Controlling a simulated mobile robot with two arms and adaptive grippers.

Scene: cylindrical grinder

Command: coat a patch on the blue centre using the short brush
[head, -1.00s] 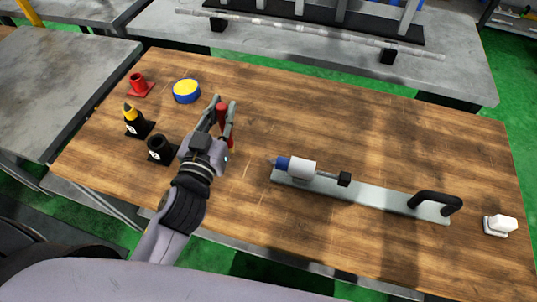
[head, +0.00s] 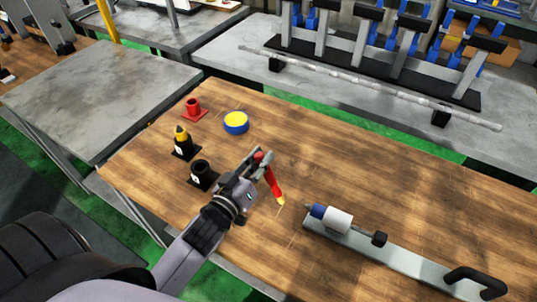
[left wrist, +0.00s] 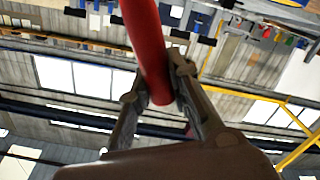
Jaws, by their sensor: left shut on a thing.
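My left gripper (head: 260,161) is shut on the red brush (head: 273,183) above the wooden table. The brush is tilted, with its yellow tip pointing down and to the lower right. The left wrist view shows its red handle (left wrist: 149,45) between the fingers. The blue centre (head: 317,211) has a pointed grey tip and sits at the left end of a white cylinder on a grey rail. The brush tip is to the left of it and apart from it. A round blue tub (head: 236,123) with a yellow top stands behind my gripper. My right gripper is not in view.
A red holder (head: 193,109), a black holder with a yellow-and-black pointed piece (head: 182,138) and an open black holder (head: 202,175) stand at the left. A black handle (head: 475,280) rises from the rail (head: 405,260). Wood between tub and rail is clear.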

